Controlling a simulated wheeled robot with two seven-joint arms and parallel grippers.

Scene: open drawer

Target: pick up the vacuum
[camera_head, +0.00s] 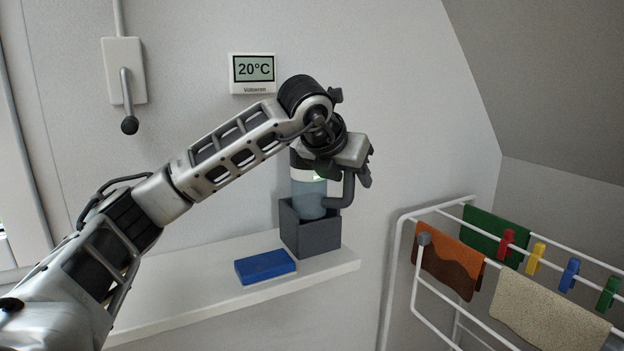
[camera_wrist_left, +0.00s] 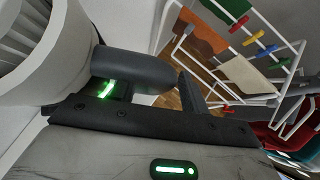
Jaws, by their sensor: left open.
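The vacuum (camera_head: 308,195) stands upright in a dark grey holder (camera_head: 312,236) on the white shelf. It has a light blue translucent tank, a white band and a dark grey handle (camera_head: 347,190) on its right side. My left gripper (camera_head: 364,166) is open at the upper part of the vacuum, by the handle, and hides the vacuum's top. In the left wrist view the dark handle (camera_wrist_left: 135,70) lies close in front of the jaws, seemingly between the fingers. I cannot tell whether they touch it. My right gripper is not in view.
A blue block (camera_head: 265,266) lies on the shelf (camera_head: 210,290) left of the holder. A white drying rack (camera_head: 398,250) with cloths and coloured pegs stands at the right. A thermostat display (camera_head: 253,72) and a lever switch (camera_head: 125,85) are on the wall.

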